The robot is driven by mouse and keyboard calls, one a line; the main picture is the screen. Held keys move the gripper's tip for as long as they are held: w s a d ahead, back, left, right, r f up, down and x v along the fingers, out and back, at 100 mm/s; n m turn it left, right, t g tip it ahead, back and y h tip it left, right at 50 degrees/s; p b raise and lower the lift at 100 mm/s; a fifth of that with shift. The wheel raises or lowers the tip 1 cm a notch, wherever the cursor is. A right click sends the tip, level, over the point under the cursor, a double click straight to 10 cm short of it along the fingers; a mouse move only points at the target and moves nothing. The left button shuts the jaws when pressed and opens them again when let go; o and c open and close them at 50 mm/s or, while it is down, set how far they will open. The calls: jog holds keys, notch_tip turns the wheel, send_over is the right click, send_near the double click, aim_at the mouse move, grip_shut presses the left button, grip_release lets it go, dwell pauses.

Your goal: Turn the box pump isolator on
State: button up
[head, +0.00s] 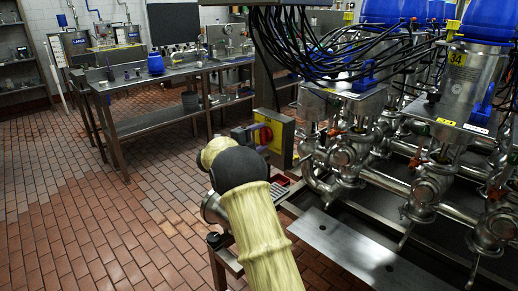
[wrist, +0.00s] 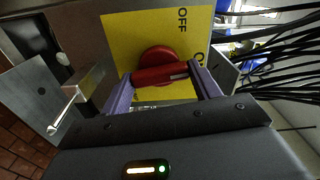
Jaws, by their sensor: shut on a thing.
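The box pump isolator is a red rotary handle (wrist: 160,68) on a yellow plate (wrist: 125,35) in the wrist view. "OFF" is printed near the plate's top right, and part of another label starting with "O" shows at the right edge, mostly hidden by a finger. The handle's bar lies across the picture, its right end slightly higher. My gripper (wrist: 161,75) is shut on the handle, one purple finger at each end of the bar. In the head view, the yellow isolator box (head: 282,142) stands just beyond my arm, and its red handle is partly hidden.
Metal pipes and valves (head: 345,155) stand right of the box. Black cables (head: 320,50) hang above it. A steel workbench (head: 150,85) is behind on the left. The tiled floor (head: 80,210) at left is clear.

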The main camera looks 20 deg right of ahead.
jog(key=shift+f+m+b, duration=0.1)
jog(key=shift+m+b, duration=0.8)
jog(key=shift+b, duration=0.05)
jog(key=o, duration=0.9)
jog(key=shift+o, duration=0.4)
jog(key=shift+s, duration=0.1)
jog(key=v, duration=1.7)
jog(key=shift+a+p, duration=0.2)
jog(key=shift+p, duration=0.25)
